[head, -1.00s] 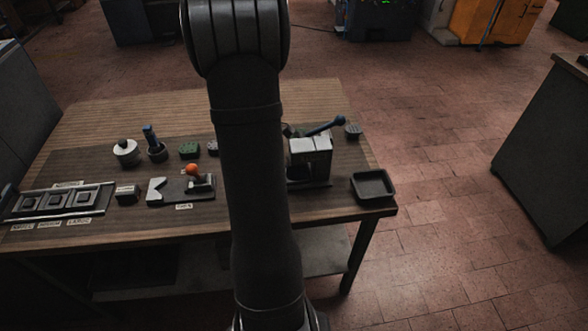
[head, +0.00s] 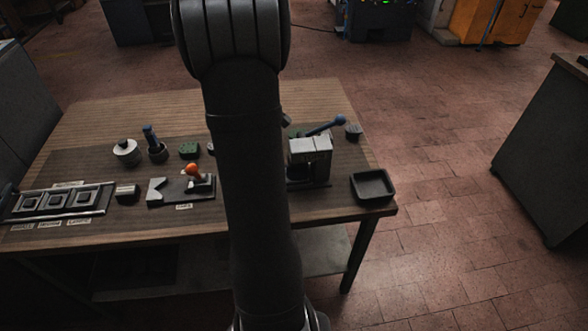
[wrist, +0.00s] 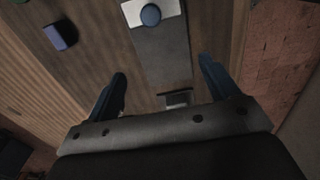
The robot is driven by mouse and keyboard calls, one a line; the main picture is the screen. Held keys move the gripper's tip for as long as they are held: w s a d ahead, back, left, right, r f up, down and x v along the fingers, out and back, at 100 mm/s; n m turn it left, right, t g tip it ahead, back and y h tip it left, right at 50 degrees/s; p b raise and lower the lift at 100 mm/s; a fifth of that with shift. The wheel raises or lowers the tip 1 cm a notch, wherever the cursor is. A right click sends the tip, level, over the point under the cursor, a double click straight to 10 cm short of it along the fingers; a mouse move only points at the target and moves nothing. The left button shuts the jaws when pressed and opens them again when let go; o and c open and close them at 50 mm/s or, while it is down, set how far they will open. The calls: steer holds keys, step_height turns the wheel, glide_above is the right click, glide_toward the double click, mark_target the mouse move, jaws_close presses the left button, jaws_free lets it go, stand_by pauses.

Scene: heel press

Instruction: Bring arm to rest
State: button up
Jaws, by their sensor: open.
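My gripper (wrist: 160,92) shows in the wrist view with its two blue-grey fingers spread wide apart and nothing between them. It hangs above the wooden table, with the press below and ahead of it. The press (head: 312,160), a grey block on a dark base with a blue-tipped lever, stands at the right of the table in the head view. Its blue round knob (wrist: 150,15) seems to show at the top of the wrist view. In the head view my gripper is not visible; my dark arm fills the middle and hides part of the table.
A dark empty tray (head: 389,187) sits at the table's front right corner. A fixture with an orange knob (head: 193,169), a labelled rack (head: 100,212), a white jar (head: 126,158) and a green block (head: 189,149) stand to the left. Open floor lies right of the table.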

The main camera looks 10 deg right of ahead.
steer(key=shift+f, duration=0.15)
step_height(320, 180, down, 3)
steer(key=shift+f, duration=0.1)
steer(key=shift+d+f, duration=0.35)
steer(key=shift+d, duration=0.6)
steer(key=shift+d+f, duration=0.3)
steer(key=shift+d, duration=0.6)
steer(key=shift+a, duration=0.1)
